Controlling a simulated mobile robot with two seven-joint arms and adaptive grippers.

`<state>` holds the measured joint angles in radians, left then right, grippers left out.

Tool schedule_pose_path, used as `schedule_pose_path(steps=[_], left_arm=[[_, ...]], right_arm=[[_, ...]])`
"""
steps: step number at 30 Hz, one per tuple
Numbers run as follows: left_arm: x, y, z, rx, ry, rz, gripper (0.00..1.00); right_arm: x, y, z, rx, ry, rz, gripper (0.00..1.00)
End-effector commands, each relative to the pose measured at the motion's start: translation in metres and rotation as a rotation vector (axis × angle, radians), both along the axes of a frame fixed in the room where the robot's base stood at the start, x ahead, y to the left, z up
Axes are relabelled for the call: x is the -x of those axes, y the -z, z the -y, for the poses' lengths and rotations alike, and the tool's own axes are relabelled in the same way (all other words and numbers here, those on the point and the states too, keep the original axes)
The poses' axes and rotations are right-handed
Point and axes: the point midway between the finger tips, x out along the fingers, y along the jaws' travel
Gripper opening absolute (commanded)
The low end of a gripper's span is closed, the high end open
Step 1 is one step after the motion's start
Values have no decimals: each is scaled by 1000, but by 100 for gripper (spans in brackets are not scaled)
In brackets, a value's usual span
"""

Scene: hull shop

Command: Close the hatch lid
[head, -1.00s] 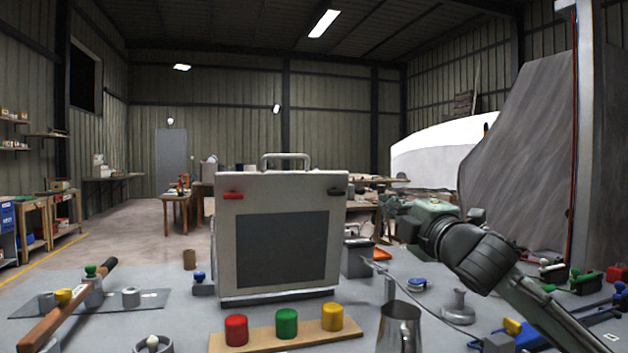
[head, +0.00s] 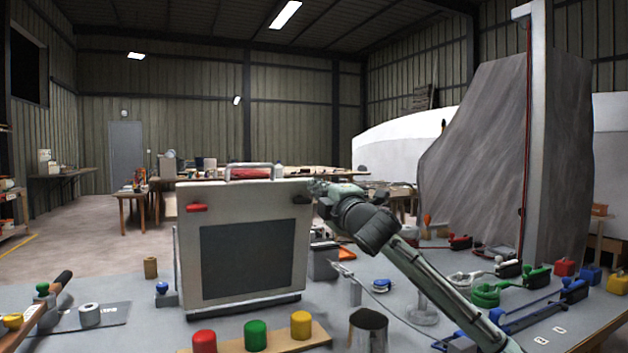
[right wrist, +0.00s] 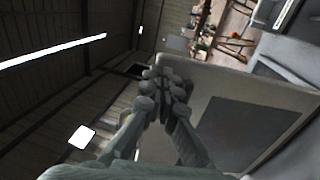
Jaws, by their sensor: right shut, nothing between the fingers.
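The hatch lid (head: 189,255) is a pale upright panel with a dark rectangle on its face, standing above the table. A grey handle (head: 278,171) shows at its top. A red tab (head: 197,208) is at its upper left corner and a dark tab (head: 301,199) at its upper right. My right gripper (head: 316,188) is at the upper right corner of the lid; I cannot tell whether it touches. In the right wrist view its fingers (right wrist: 166,76) are shut and empty, with the lid's edge (right wrist: 235,77) beside them. My left gripper is not in view.
A board with red, green and yellow knobs (head: 255,336) lies in front of the lid. A dark box (head: 322,262) sits close to the lid's right side. Blue and green clamps (head: 575,290) lie farther right.

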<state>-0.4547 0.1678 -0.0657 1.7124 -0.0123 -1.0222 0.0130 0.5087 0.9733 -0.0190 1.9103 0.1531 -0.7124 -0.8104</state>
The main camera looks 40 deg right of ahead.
Motion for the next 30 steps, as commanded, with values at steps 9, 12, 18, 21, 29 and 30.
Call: schedule_pose_path(steps=[9,12,18,21,29,30], left_arm=[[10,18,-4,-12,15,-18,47],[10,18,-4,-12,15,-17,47],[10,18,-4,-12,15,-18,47],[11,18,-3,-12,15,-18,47],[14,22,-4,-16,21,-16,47],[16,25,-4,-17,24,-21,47]], right_arm=[[-13,-2,3,1,0,-1,0],[-13,-1,3,1,0,-1,0],[-13,-2,3,1,0,-1,0],[-15,-3,4,-1,0,-7,0],[-36,-13,10,-17,2,-73,0],[-42,-15,11,-23,3,-92,0]])
